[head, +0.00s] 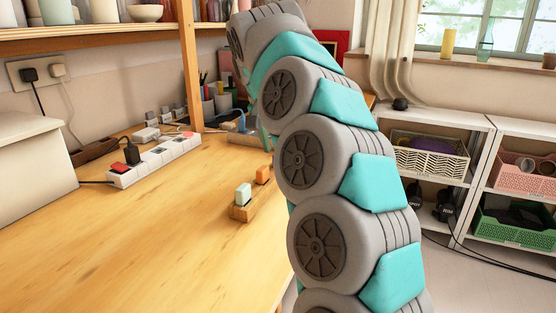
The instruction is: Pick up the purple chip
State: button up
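I cannot make out a purple chip for certain in the head view. A purple patch (428,144) shows inside the cream basket (432,163) on the right shelf, but it is too small to tell what it is. My grey and teal arm rises through the middle of the picture and bends away over the table. My gripper is not visible; the arm hides that area and part of the table behind it.
On the wooden table (150,240) are a white power strip (155,162) with plugs and a wooden block (243,212) holding a mint piece (243,194) and an orange piece (262,174). The table's front left is clear. Pink (524,178) and green (510,232) baskets stand at right.

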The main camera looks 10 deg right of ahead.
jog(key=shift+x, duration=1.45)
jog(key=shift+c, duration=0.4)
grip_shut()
